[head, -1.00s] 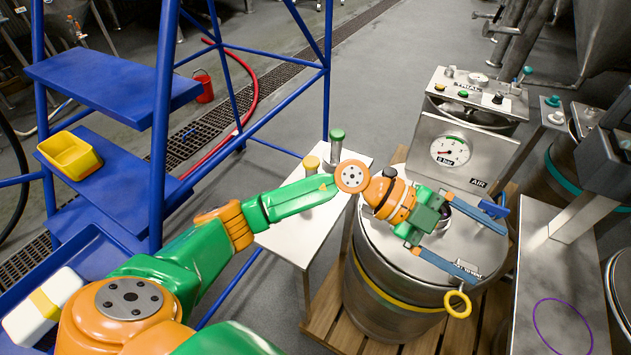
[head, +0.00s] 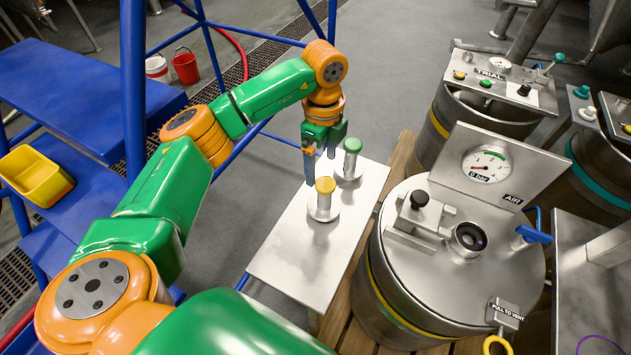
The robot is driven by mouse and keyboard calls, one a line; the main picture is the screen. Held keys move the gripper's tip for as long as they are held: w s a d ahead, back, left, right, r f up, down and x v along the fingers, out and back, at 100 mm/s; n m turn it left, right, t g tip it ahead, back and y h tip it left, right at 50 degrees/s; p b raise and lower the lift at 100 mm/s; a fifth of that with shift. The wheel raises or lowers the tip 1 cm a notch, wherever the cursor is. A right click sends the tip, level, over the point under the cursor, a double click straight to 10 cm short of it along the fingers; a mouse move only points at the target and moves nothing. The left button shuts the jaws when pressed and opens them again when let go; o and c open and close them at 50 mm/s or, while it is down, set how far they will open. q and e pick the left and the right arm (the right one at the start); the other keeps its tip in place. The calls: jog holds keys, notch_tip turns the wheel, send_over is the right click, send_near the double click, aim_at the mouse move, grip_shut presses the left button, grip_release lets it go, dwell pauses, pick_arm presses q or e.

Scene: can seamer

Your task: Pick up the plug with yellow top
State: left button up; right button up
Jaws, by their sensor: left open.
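My left gripper (head: 322,166) is open and empty, pointing down above the far part of the table. Its blue fingers are behind and slightly above the yellow top, close to the green-topped plug. I cannot tell whether a finger touches either plug. My right gripper is not in view.
A steel drum (head: 420,270) with a lid port, pressure gauge panel (head: 490,165) and blue valve stands right of the table on a wooden pallet. Blue steps (head: 90,85) with a yellow bin (head: 35,177) are at left. The table's near part is clear.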

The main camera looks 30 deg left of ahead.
aim_at(326, 183)
pick_arm(q)
jog(key=shift+s+d+f+p, duration=0.55)
jog(key=shift+s+d+f, duration=0.25)
jog(key=shift+d+f, duration=0.1)
notch_tip(326, 183, down, 4)
jog(key=shift+w+r, duration=0.15)
jog(key=shift+r, duration=0.05)
jog(key=shift+w+a+f, duration=0.1)
jog(key=shift+a, duration=0.05)
jog(key=c, duration=0.8)
grip_shut()
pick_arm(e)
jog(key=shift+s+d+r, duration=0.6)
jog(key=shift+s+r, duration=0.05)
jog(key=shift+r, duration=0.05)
